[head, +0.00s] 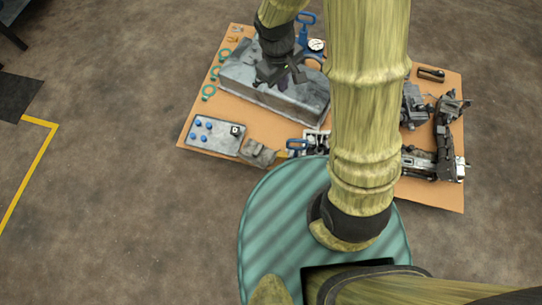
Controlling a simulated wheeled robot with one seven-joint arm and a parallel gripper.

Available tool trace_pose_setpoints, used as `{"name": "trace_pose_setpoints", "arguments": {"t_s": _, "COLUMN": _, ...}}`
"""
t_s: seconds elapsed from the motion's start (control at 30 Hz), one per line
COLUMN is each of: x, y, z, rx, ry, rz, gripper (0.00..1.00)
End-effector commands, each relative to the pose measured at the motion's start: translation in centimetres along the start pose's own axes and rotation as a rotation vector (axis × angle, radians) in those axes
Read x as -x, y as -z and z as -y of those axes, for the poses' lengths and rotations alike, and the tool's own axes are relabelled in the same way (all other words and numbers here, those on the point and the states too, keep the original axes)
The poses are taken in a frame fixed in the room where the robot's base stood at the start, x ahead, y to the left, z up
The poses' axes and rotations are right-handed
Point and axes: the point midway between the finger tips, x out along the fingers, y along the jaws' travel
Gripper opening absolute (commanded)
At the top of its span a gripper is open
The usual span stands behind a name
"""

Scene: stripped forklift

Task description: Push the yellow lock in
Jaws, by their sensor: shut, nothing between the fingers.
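My gripper (281,80) is dark and hangs over the grey metal block (292,101) on the brown board. It is shut with nothing in it. I cannot tell whether its fingertips touch the block. A small yellow strip (283,155) shows at the front of the board, left of a blue handle (298,145); it is too small to tell whether it is the yellow lock. My gripper is well behind this strip and apart from it. My arm covers the middle of the board, so parts there are hidden.
The brown board (190,139) also holds a grey panel with blue buttons (214,134), teal rings (209,92), a round gauge (316,45) and dark machine parts (443,130) at the right. Bare floor (120,200) lies left of the board.

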Motion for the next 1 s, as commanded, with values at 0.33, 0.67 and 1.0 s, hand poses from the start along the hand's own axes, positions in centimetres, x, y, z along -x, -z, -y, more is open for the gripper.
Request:
{"name": "trace_pose_setpoints", "arguments": {"t_s": 0.33, "x": -13.3, "y": 3.9, "z": 3.2, "rx": 0.243, "ry": -0.019, "rz": 0.088, "gripper": 0.00}}
{"name": "trace_pose_setpoints", "arguments": {"t_s": 0.67, "x": -24.8, "y": 7.0, "z": 6.5, "rx": 0.468, "ry": -0.043, "rz": 0.171, "gripper": 0.00}}
{"name": "trace_pose_setpoints", "arguments": {"t_s": 1.0, "x": -36.0, "y": 9.6, "z": 10.0, "rx": 0.684, "ry": -0.073, "rz": 0.251, "gripper": 0.00}}
